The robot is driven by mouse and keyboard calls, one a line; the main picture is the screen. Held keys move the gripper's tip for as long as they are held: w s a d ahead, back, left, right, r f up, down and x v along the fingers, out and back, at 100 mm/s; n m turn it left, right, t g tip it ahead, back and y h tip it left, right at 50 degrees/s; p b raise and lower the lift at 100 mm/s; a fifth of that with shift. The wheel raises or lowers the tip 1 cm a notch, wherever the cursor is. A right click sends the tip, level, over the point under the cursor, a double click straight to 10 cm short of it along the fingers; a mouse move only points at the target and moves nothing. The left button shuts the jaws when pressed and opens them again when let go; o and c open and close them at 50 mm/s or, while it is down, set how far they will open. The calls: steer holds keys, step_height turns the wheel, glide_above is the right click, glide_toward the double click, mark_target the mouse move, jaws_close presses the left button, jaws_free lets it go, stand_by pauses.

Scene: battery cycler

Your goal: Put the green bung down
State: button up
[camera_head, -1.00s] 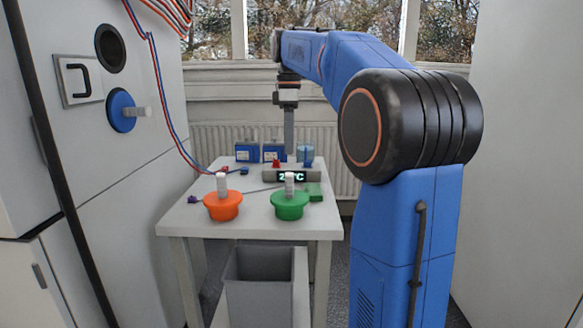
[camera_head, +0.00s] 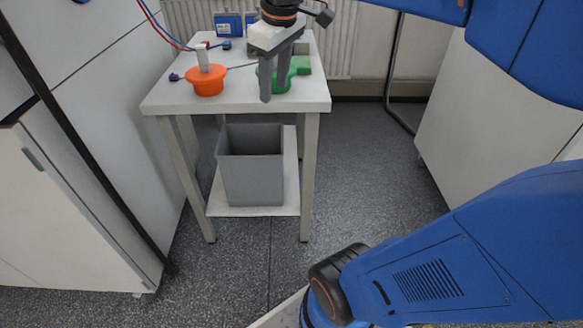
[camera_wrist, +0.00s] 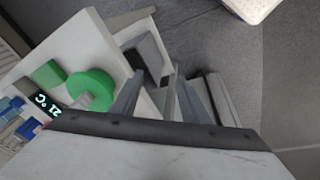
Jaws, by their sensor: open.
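The green bung (camera_head: 274,81) sits on the white table (camera_head: 240,98), partly hidden in the head view behind my gripper (camera_head: 274,95). My gripper points down with its two grey fingers apart and nothing between them. In the wrist view the green bung (camera_wrist: 98,84) stands on the table with its pale grey handle showing, left of my open fingers (camera_wrist: 152,78) and apart from them.
An orange bung (camera_head: 206,83) stands on the table to the left. A green block (camera_head: 300,66) lies behind the green bung. Blue boxes (camera_head: 228,24) stand at the back. A grey bin (camera_head: 250,170) is on the lower shelf. The floor to the right is clear.

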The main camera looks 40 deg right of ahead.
steer(key=s+a+f+m+t, duration=0.1)
steer(key=s+a+f+m, duration=0.1)
steer(key=s+f, duration=0.4)
steer(key=s+a+f+m+t, duration=0.1)
steer(key=s+a+f+m, duration=0.1)
steer(key=s+f, duration=0.4)
step_height(320, 180, down, 4)
steer(key=shift+s+r+m, duration=0.1)
steer(key=shift+s+m, duration=0.25)
steer(key=shift+m, duration=0.05)
